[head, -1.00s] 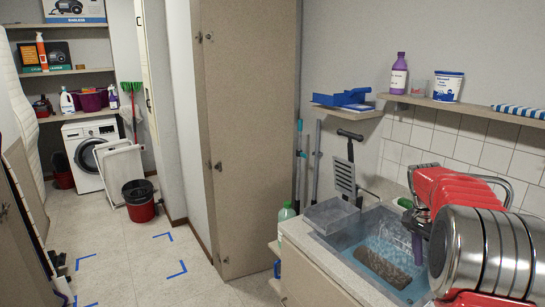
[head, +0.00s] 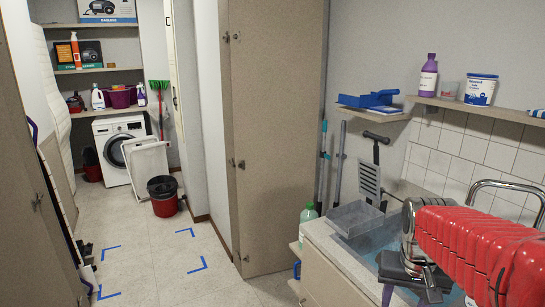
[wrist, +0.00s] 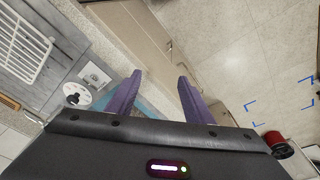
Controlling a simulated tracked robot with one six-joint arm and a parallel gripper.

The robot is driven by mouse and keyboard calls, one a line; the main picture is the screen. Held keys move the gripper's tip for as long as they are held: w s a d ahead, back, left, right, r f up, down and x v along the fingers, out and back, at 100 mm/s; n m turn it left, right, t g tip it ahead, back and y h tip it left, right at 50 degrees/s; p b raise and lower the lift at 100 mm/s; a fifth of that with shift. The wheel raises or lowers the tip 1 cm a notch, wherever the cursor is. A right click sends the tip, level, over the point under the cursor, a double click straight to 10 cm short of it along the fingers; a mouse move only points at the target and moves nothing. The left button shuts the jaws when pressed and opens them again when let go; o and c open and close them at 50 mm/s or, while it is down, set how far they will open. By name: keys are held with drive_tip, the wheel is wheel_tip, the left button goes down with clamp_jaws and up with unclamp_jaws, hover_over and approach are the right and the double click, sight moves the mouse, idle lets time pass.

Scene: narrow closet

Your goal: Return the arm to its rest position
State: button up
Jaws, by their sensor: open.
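My arm (head: 480,245) is red and ribbed and reaches in from the right of the head view, across the sink. My gripper (head: 408,293) hangs at its end with purple fingers, over the front edge of the sink counter. In the wrist view my gripper (wrist: 159,80) shows two purple fingers spread apart with nothing between them. Part of the sink is hidden behind my arm.
The sink (head: 372,244) holds bluish water, with a grey tray (head: 355,218) at its left end. A tall cabinet (head: 272,140) stands left of it. A red bucket (head: 163,203) stands on the floor. Blue tape corners (head: 198,264) mark clear floor.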

drive_tip(key=s+a+r+n+t+y, duration=0.1)
drive_tip(key=s+a+r+n+t, duration=0.1)
drive_tip(key=s+a, duration=1)
drive_tip(key=shift+s+a+r+n+t, duration=0.15)
drive_tip(key=shift+s+r+n+t, duration=0.2)
drive_tip(key=shift+n+t, duration=0.55)
drive_tip(key=shift+s, duration=0.1)
idle(0.5)
